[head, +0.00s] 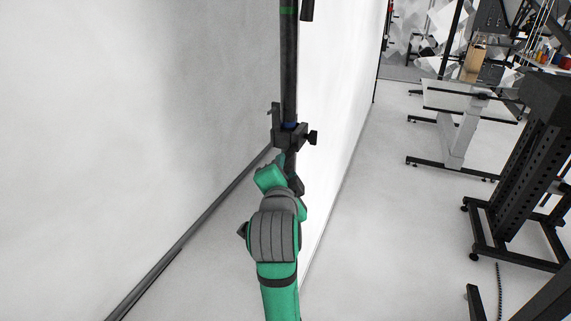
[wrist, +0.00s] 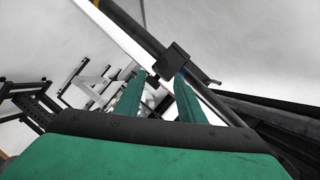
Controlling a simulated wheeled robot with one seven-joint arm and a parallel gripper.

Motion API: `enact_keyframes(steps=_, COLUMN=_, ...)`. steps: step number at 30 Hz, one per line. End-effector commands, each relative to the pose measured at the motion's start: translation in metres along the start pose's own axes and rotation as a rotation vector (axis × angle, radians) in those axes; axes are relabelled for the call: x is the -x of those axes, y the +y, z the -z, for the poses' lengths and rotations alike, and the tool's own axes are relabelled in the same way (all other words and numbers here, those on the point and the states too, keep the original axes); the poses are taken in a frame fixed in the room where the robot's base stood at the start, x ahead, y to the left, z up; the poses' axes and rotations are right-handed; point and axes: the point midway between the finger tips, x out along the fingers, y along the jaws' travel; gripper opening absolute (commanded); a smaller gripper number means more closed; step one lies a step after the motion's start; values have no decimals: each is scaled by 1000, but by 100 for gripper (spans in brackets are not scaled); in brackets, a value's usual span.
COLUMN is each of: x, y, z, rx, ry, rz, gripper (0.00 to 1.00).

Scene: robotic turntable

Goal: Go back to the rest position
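My gripper (wrist: 160,77) shows two green fingers spread apart in the wrist view, with a gap between them. I see nothing clearly held in the gap. A black clamp (wrist: 174,62) on a dark pole lies just beyond the fingertips; whether they touch it I cannot tell. In the head view my green and grey arm reaches up the middle, its end just below the clamp (head: 289,136). The dark pole (head: 289,70) rises above it, with a green band near the top. My arm partly hides the fingers there.
White walls or panels (head: 130,120) stand close on the left and behind the pole, with a dark rail along the foot. A light grey floor (head: 385,230) is open to the right. A white-topped table (head: 455,97) and a black perforated stand (head: 525,160) are further right.

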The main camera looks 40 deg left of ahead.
Motion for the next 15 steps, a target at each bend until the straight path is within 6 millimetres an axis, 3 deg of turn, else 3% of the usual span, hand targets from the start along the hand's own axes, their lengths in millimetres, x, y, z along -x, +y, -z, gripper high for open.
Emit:
enact_keyframes(steps=4, x=9, y=-2, z=-3, rx=1, ry=-4, rz=3, gripper=36)
enact_keyframes(steps=15, x=10, y=-2, z=-4, rx=2, ry=-6, rz=3, gripper=36)
